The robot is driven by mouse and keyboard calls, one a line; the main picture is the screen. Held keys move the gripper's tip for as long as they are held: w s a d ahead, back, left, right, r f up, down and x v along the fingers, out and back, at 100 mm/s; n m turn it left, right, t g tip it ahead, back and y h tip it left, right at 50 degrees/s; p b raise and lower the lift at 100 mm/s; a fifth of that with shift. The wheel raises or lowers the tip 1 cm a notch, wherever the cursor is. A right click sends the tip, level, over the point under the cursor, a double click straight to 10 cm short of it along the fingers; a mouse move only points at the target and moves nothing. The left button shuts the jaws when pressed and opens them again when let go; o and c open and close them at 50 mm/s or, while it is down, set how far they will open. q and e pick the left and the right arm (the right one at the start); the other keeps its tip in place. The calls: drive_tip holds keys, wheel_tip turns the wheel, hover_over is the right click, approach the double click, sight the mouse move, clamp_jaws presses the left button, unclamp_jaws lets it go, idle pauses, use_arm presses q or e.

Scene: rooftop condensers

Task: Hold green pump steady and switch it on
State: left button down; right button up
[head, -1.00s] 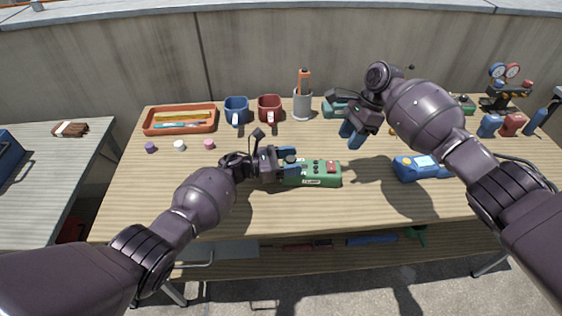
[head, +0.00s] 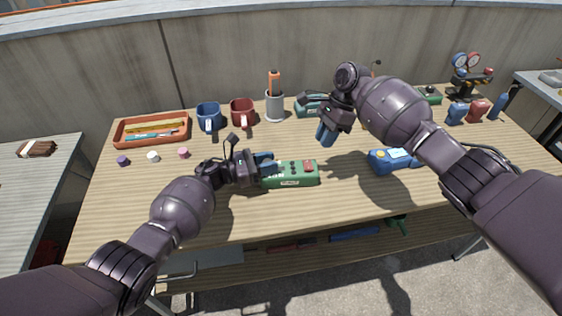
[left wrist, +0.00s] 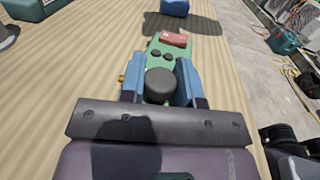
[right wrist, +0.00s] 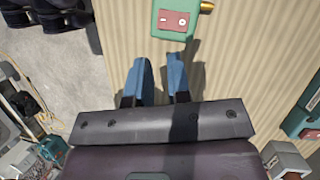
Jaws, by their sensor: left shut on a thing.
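The green pump (head: 290,176) lies flat on the wooden workbench, with dark knobs and a red switch (head: 309,166) at its right end. My left gripper (head: 265,164) is shut on the pump's left part. In the left wrist view its blue fingers (left wrist: 160,85) sit on either side of the body, around a dark round knob (left wrist: 161,86). My right gripper (head: 327,132) is open and empty, above the bench and up and right of the switch. In the right wrist view the red switch (right wrist: 174,20) shows beyond the fingertips (right wrist: 160,65), with a gap between them.
A blue device (head: 385,160) lies right of the pump. An orange tray (head: 151,130), a blue mug (head: 208,116), a red mug (head: 242,112) and a grey holder (head: 275,106) stand at the back. Small caps (head: 153,156) lie at left. The bench's front strip (head: 230,215) is clear.

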drive_tip(key=shift+s+f, duration=0.1)
drive_tip(key=shift+s, duration=0.25)
drive_tip(key=shift+c, duration=1.1)
drive_tip(key=shift+s+a+n+t+h, duration=0.25)
drive_tip(key=shift+s+n+t+h, duration=0.05)
drive_tip(key=shift+n, duration=0.2)
clamp_jaws()
wheel_tip(320, 180, up, 7)
drive_tip(key=n+t+h, duration=0.3)
drive_tip(key=n+t, duration=0.2)
drive_tip(key=n, duration=0.9)
hover_over(309, 168)
drive_tip(key=s, duration=0.2)
drive_tip(key=shift+s, duration=0.2)
drive_tip(key=x, duration=0.8)
drive_tip(key=s+x, duration=0.1)
drive_tip(key=x, duration=0.3)
drive_tip(key=shift+d+f, duration=0.1)
drive_tip(key=shift+f, duration=0.3)
drive_tip(key=shift+s+f, duration=0.15)
drive_tip(key=shift+f, duration=0.6)
